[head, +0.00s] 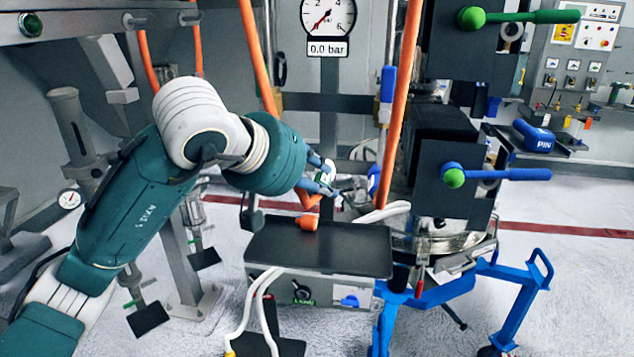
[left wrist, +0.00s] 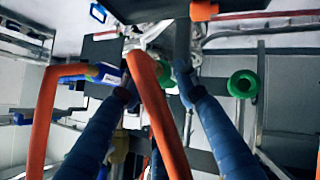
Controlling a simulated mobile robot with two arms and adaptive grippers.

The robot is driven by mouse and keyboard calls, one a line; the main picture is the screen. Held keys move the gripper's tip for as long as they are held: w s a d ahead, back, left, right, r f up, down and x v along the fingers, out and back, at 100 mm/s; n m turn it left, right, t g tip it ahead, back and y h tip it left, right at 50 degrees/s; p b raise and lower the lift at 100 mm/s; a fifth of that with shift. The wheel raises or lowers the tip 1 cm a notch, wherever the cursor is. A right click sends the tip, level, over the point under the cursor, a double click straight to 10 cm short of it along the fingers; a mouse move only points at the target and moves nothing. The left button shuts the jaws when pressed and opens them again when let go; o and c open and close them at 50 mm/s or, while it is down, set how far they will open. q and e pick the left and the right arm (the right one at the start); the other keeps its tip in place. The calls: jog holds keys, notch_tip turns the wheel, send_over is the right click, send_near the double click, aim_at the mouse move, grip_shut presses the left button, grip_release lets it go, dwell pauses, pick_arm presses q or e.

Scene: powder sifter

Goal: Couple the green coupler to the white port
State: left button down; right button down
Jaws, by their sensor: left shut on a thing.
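I cannot single out the white port in either view; white hoses (head: 384,213) lie right of the gripper. My right gripper is not in view.
An orange fitting (head: 308,222) stands on the dark tray (head: 345,250). Orange hoses (head: 401,95) hang on both sides of the gauge (head: 328,15). The dark machine (head: 440,150) with a blue lever (head: 510,174) stands close on the right. A blue frame (head: 515,280) stands below it.

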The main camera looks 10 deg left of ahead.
pick_arm(q)
jog(key=shift+w, duration=0.15)
dwell(0.3)
jog(key=c, duration=1.2)
grip_release()
